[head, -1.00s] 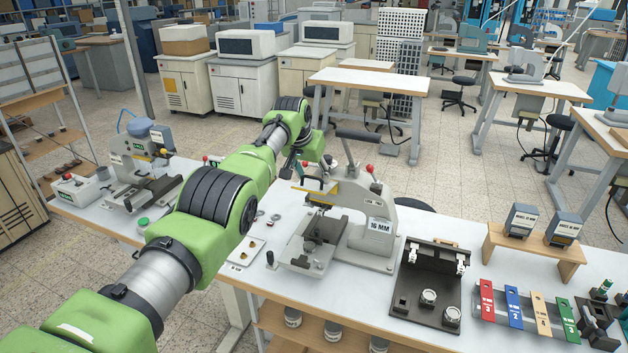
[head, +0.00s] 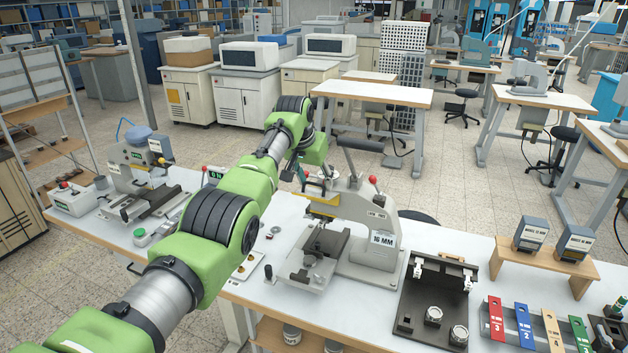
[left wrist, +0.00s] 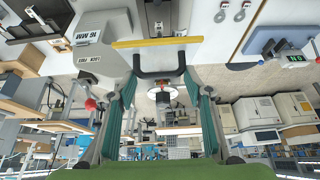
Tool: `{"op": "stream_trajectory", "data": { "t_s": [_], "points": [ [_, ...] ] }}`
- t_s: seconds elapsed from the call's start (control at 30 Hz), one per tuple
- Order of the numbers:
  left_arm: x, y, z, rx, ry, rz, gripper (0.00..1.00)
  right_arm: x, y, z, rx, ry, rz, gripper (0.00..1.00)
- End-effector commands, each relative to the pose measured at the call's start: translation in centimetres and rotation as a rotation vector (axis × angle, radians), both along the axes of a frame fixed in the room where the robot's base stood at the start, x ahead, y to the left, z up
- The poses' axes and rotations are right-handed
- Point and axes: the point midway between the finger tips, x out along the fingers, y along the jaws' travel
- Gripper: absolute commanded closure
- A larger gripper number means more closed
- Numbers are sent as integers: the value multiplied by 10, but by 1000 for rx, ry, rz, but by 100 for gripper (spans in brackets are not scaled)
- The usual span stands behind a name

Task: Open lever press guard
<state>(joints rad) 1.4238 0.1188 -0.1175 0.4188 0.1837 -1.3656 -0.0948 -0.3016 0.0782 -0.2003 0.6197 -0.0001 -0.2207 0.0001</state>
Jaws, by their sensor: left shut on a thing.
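The lever press (head: 376,215) is a grey frame labelled 16 MM on the white table, with a long black-gripped lever (head: 360,146). Its guard shows a yellow edge strip (head: 322,211) at the front of the press head; the strip also shows in the left wrist view (left wrist: 156,42). A black U-shaped handle (left wrist: 158,72) sticks out from the guard. My left gripper (head: 313,180) is at the guard's front. The guard's far side is hidden. My right gripper is out of view.
A second press (head: 138,175) labelled with green stands at the left. A black fixture plate (head: 432,300), coloured strips (head: 524,328) and a wooden stand (head: 540,252) are to the right. My left arm covers the table left of the press.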

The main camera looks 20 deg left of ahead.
Motion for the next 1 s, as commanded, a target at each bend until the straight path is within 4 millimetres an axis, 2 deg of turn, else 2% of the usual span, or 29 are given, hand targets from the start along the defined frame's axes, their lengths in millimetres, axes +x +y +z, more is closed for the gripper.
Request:
{"op": "stream_trajectory", "data": {
  "t_s": [0.07, 0.1, 0.47, 0.67, 0.83, 1.0],
  "points": [
    [1, -3, 0, -2, -4, -5, 92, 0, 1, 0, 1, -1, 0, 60],
    [1, -3, 0, -2, -4, -5, 46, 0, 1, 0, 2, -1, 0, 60],
    [0, -1, 1, 0, -1, -2, 46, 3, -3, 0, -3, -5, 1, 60],
    [-4, 0, 10, 0, -2, -1, 46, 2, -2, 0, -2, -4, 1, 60],
    [-13, -1, 27, 1, -4, -2, 46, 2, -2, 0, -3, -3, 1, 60],
    [-27, -1, 57, 1, -4, -4, 46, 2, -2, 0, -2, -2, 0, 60]
  ]
}}
